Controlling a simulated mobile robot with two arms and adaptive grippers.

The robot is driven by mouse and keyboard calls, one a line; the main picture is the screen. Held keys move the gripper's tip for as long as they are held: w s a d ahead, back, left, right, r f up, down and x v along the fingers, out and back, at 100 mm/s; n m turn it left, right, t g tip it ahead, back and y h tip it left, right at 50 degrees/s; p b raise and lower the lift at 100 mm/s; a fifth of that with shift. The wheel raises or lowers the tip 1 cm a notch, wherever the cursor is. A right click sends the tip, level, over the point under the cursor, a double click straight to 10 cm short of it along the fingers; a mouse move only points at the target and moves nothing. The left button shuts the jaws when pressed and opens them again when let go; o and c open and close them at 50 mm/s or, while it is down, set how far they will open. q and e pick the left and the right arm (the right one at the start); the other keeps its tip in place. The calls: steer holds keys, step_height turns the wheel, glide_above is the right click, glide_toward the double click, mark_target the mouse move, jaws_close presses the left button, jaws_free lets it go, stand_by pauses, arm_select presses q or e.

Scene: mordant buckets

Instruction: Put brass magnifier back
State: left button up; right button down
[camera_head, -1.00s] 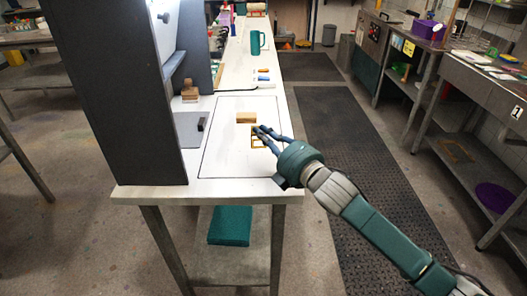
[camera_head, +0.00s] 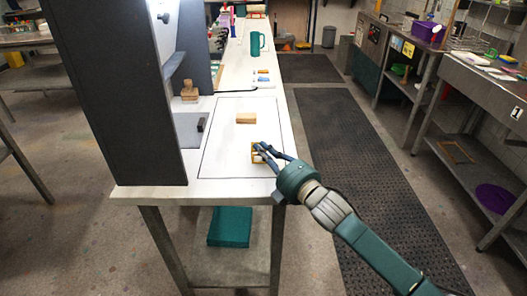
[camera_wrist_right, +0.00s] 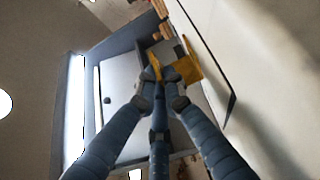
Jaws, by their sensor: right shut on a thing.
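The brass magnifier (camera_head: 257,158) is a small yellow, frame-like piece over the outlined area near the front of the white bench. My right gripper (camera_head: 265,152) is shut on it. In the right wrist view, the brass magnifier (camera_wrist_right: 188,67) is held between the tips of my right gripper (camera_wrist_right: 163,80), with a grey part showing beside the yellow. The fingers hide part of it, and I cannot tell how far it is above the bench. My left gripper is not in view.
A wooden block (camera_head: 246,118) lies behind the gripper on the white bench (camera_head: 222,165). A grey plate with a dark block (camera_head: 201,125) lies to the left, beside a tall dark panel (camera_head: 115,100). A teal jug (camera_head: 257,43) stands farther back. The outlined area's front left is clear.

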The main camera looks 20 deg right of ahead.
steer(key=shift+s+f, duration=0.15)
steer(key=shift+f, duration=0.65)
steer(key=c, duration=1.9)
jaws_free()
steer(key=shift+f, duration=0.25)
steer(key=shift+o, duration=0.2)
steer(key=shift+r, duration=0.45)
steer(key=shift+s+r+p, duration=0.1)
steer(key=shift+s+p, duration=0.1)
steer(key=shift+p, duration=0.2)
steer(key=p+v, duration=0.1)
steer(key=v, duration=0.5)
steer(key=r+p+v, duration=0.1)
steer(key=v, duration=0.3)
steer(key=shift+d+p, duration=0.15)
steer(key=shift+p, duration=0.2)
steer(key=shift+s+d, duration=0.15)
steer(key=shift+s, duration=0.45)
